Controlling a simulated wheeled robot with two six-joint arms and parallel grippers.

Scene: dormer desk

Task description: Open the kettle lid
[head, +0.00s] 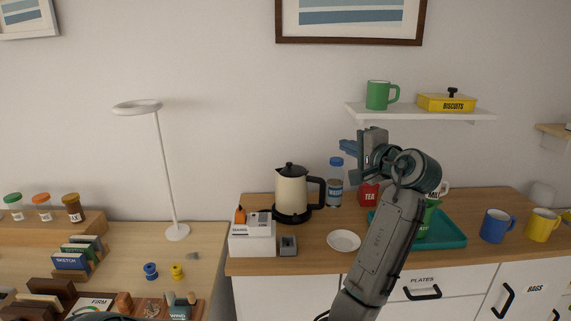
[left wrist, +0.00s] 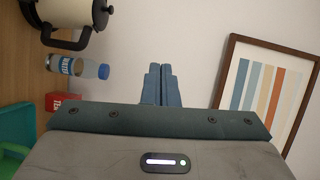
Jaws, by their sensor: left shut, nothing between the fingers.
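The cream kettle (head: 292,193) stands upright on its black base on the wooden counter, its black handle to the right. Its black lid (head: 290,170) with a knob is down on top. The kettle (left wrist: 88,14) also shows, partly cut off, at the upper left of the left wrist view, which is turned on its side. My left gripper (head: 348,146) is above and to the right of the kettle, apart from it. Its blue fingers (left wrist: 161,85) are together with nothing between them. My right gripper is not in view.
A water bottle (head: 335,182) and a red tin (head: 368,194) stand right of the kettle. A white box (head: 252,240) and a white plate (head: 343,241) are in front. A teal tray (head: 453,238) lies right. A wall shelf (head: 420,114) holds a green mug and a biscuit tin.

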